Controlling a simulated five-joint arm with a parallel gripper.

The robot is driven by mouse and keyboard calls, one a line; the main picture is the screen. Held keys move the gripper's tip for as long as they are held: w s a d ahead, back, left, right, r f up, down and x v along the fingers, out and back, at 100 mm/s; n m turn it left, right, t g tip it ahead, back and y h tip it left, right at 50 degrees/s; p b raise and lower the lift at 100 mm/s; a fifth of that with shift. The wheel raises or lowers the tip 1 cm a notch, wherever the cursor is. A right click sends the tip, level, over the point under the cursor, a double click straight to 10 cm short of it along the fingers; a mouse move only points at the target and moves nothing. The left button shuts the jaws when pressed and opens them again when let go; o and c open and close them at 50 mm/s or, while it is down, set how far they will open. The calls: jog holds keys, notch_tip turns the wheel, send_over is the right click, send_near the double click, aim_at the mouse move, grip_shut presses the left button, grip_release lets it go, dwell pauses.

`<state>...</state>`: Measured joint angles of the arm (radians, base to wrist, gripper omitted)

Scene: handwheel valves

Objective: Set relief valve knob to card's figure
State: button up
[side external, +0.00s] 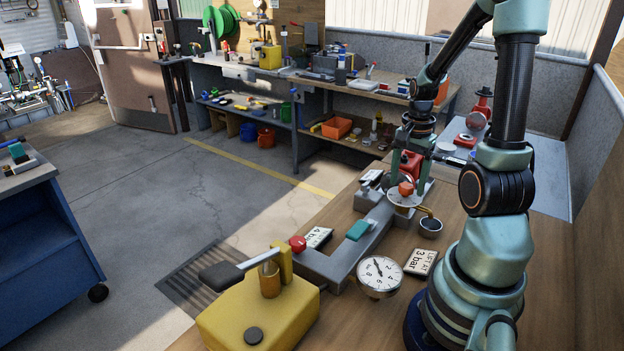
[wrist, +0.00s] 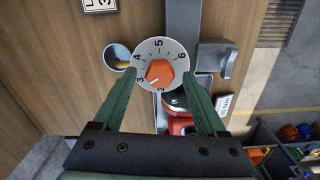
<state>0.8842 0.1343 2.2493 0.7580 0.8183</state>
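The relief valve knob (wrist: 160,73) is orange and sits on a round white dial (wrist: 158,52) numbered 2 to 6. Its pale mark points to the lower left, seemingly between 2 and 3. In the side view the knob (side external: 406,189) is below my gripper (side external: 408,182). In the wrist view my gripper (wrist: 159,76) is open, one green finger on each side of the knob, apart from it. A card reading "LIFT AT 3 bar" (side external: 421,262) lies by the gauge; its 3 shows in the wrist view (wrist: 99,5). Another card reads "4 bar" (side external: 318,237).
A white pressure gauge (side external: 379,274) stands at the bench's front. A yellow pump (side external: 258,318) with a lever is at the front left. A small cup (side external: 430,227) sits beside the dial. A grey frame (side external: 340,262) with a teal block (side external: 358,230) runs along the bench.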

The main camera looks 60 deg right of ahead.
jog(key=shift+r, duration=3)
notch_tip(320, 180, up, 12)
jog(key=w+a+f+n+t, duration=0.1)
jog(key=w+a+n, duration=0.3)
jog(key=a+n, duration=0.5)
jog(key=w+a+f+n+t, duration=0.2)
jog(key=w+a+n+t, duration=0.2)
jog(key=a+n, duration=0.6)
jog(key=a, duration=0.6)
jog(key=shift+n+t, duration=0.3)
